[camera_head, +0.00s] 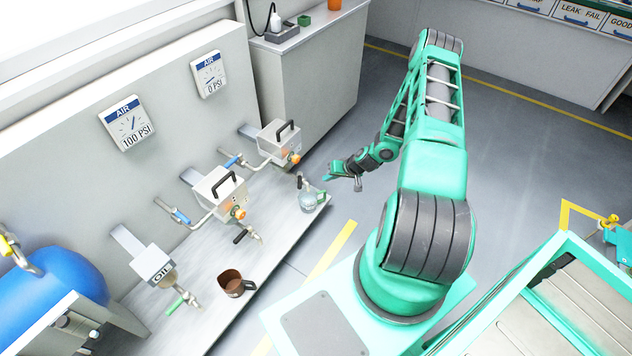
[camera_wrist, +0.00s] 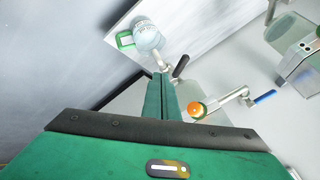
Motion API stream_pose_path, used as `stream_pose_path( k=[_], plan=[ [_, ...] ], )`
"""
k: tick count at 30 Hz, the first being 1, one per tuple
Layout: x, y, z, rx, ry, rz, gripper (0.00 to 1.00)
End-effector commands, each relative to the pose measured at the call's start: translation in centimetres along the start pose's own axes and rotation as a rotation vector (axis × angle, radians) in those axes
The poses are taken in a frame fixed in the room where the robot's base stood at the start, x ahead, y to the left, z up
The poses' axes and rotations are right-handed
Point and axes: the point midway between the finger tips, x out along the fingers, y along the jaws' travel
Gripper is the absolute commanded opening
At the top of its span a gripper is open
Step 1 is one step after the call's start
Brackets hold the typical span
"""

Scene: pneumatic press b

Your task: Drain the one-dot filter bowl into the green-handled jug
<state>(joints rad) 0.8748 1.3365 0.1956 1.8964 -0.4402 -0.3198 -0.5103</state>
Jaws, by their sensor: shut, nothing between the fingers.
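The green-handled jug (camera_head: 308,203) is clear and stands on the grey shelf under the farthest filter unit (camera_head: 279,143). It also shows in the wrist view (camera_wrist: 148,37), its green handle toward the left. A drain tap with a black lever (camera_wrist: 181,66) sits beside the jug's mouth. The black lever also shows in the head view (camera_head: 299,182). My gripper (camera_head: 325,178) is shut and empty, just right of the tap and jug. Its fingers (camera_wrist: 160,76) point toward the tap; contact cannot be told. A similar middle unit (camera_head: 216,187) has a black drain lever.
The OIL unit (camera_head: 155,263) with a green lever is at the near left. A brown cup (camera_head: 233,282) stands on the shelf nearby. Gauges read 100 PSI (camera_head: 127,122) and 0 PSI (camera_head: 209,74). Blue valve levers (camera_wrist: 265,97) sit on the pipes.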

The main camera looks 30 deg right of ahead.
Motion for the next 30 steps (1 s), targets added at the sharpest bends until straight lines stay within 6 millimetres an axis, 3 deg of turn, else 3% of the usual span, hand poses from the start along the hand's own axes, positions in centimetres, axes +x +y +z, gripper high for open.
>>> stream_pose_path(
  k=[16, 21, 30],
  plan=[
    [9.5, -0.1, 0.1, 0.0, -0.002, -0.001, 0.0],
    [10.5, -2.4, 0.1, -0.003, -0.004, -0.002, 0.0],
    [11.2, -3.7, 0.1, -0.002, -0.003, 0.0, 0.0]
  ],
)
